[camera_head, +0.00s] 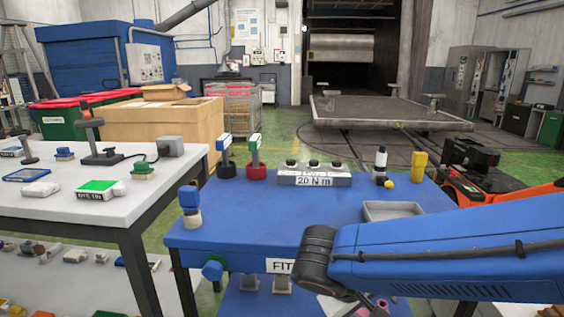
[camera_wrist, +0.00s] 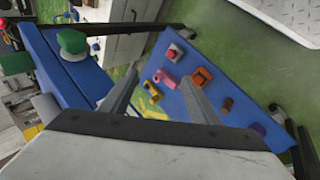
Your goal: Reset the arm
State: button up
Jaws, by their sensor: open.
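My gripper (camera_wrist: 160,76) shows in the wrist view with its two grey fingers spread wide apart. Nothing is between the fingers. Beyond them is a blue surface (camera_wrist: 222,118) bearing a red piece (camera_wrist: 172,52), a pink piece (camera_wrist: 167,80), an orange piece (camera_wrist: 202,77) and other small parts. In the head view my blue arm reaches in from the right, low over the front right of the blue bench (camera_head: 270,205). My gripper cannot be made out in that view.
The blue bench carries a grey block labelled 20 Nm (camera_head: 314,175), a grey tray (camera_head: 392,210), a yellow piece (camera_head: 419,165) and two upright tools in red and dark holders. A white table (camera_head: 60,215) with several items stands left. Green floor lies beyond.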

jog(key=s+d+r+m+t+y, duration=0.1)
jog(key=s+d+m+y, duration=0.2)
jog(key=s+d+y, duration=0.3)
jog(key=shift+s+d+r+m, duration=0.25)
jog(key=shift+d+r+m, duration=0.15)
jog(key=shift+d, duration=1.25)
